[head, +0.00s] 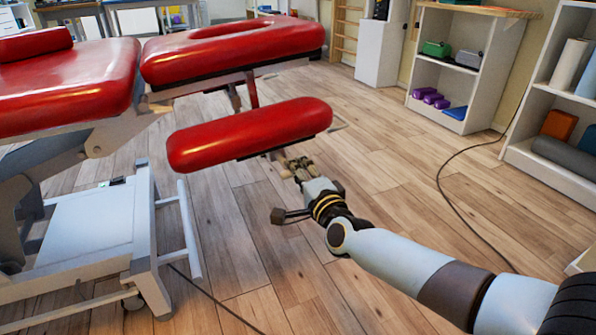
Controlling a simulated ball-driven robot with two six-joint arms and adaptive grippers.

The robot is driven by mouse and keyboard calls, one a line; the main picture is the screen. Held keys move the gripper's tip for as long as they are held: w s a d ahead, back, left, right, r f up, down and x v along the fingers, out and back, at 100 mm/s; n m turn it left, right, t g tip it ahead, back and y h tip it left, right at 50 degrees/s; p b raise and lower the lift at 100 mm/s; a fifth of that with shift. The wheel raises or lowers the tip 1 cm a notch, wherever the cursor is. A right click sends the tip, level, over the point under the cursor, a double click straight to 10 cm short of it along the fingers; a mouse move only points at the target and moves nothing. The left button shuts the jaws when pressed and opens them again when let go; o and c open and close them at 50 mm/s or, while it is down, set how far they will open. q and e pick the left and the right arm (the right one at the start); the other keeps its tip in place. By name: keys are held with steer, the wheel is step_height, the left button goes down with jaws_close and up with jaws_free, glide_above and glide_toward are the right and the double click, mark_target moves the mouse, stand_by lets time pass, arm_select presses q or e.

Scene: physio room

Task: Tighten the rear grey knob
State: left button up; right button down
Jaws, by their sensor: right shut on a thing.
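My right gripper (297,169) reaches in from the lower right. Its fingers are shut at the fittings under the near edge of the small red armrest pad (250,134) of the treatment table. The rear grey knob is hidden by the fingers, and its outline cannot be made out. My left gripper is not in view.
The red table top (65,88) and red headrest (235,48) stand left and behind the armrest, above a white base frame (92,228). A dark cable (452,190) lies on the wooden floor. White shelves (448,62) stand at the back right.

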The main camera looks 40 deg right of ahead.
steer(key=shift+s+f, duration=0.15)
steer(key=shift+f, duration=0.15)
steer(key=c, duration=1.4)
jaws_free()
steer(key=shift+a, duration=0.1)
steer(key=shift+o, duration=0.3)
steer(key=shift+r, duration=0.1)
steer(key=v, duration=1.1)
steer(key=shift+s, duration=0.4)
